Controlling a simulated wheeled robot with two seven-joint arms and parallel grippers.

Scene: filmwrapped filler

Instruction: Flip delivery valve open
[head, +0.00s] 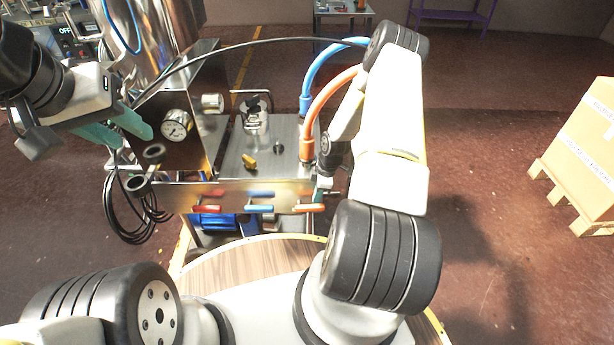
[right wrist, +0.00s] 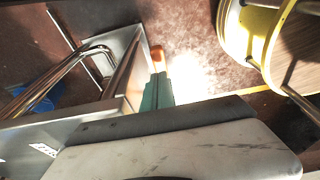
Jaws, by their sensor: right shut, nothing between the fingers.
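A steel front panel (head: 180,199) carries lever handles: a red one (head: 207,209), a blue one (head: 260,208) and an orange one (head: 310,208) at the right end. I cannot tell by label which is the delivery valve. My right gripper (head: 324,183) is mostly hidden behind its own arm, close to the panel's right end. In the right wrist view its teal fingers (right wrist: 157,90) are shut and empty, with an orange tip (right wrist: 158,58) just beyond them; contact cannot be told.
Blue (head: 330,66) and orange (head: 330,97) hoses rise from the steel machine top (head: 240,150) beside my right arm. A black cable (head: 240,45) arches over it. A round wooden tabletop (head: 240,262) lies in front. A carton (head: 585,140) on a pallet stands far right.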

